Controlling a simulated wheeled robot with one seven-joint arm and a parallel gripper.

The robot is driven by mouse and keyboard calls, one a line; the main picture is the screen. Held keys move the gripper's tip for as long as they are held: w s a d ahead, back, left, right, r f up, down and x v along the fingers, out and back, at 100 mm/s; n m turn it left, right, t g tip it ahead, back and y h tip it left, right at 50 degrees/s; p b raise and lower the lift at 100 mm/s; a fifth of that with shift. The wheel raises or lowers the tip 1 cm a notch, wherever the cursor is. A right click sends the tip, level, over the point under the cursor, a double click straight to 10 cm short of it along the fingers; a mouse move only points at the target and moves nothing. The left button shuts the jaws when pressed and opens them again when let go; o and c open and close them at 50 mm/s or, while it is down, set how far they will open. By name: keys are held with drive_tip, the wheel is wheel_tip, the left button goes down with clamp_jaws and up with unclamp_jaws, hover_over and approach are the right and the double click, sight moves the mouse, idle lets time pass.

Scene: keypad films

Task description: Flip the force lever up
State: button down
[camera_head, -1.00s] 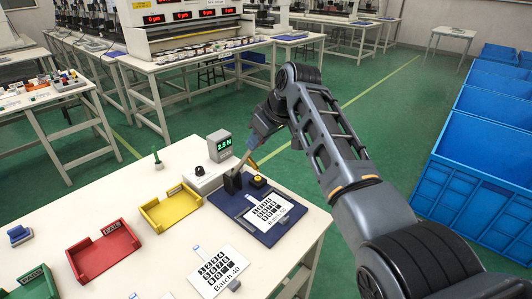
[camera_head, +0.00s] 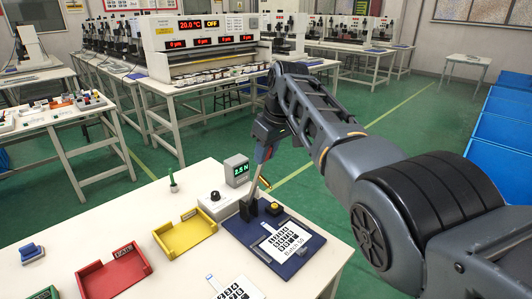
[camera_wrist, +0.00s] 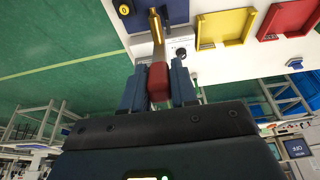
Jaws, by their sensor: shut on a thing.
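The force lever (camera_head: 255,184) is a thin rod rising from a black mount on the blue fixture board (camera_head: 236,229). It stands up steeply, tilted slightly right in the head view. In the wrist view, its brass rod (camera_wrist: 156,28) ends in a red handle (camera_wrist: 158,82). My gripper (camera_head: 264,153) is at the rod's upper end. In the wrist view, my gripper (camera_wrist: 157,66) has its blue fingers on both sides of the red handle, shut on it. The force display (camera_head: 237,170) reads 2.5 N in green.
A yellow button (camera_head: 274,208) and a Batch 50 keypad film (camera_head: 284,241) are on the board. A white box with a black knob (camera_head: 214,196), a yellow tray (camera_head: 186,249) and a red tray (camera_head: 115,281) stand to the left. Blue crates (camera_head: 500,130) stand at right.

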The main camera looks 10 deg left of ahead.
drive_tip(key=shift+a+r, duration=0.15)
drive_tip(key=c, duration=1)
unclamp_jaws()
drive_tip(key=shift+w, duration=0.1)
drive_tip(key=shift+o, duration=0.2)
drive_tip(key=v, duration=0.7)
drive_tip(key=shift+r+b, duration=0.3)
drive_tip(key=shift+b, duration=0.05)
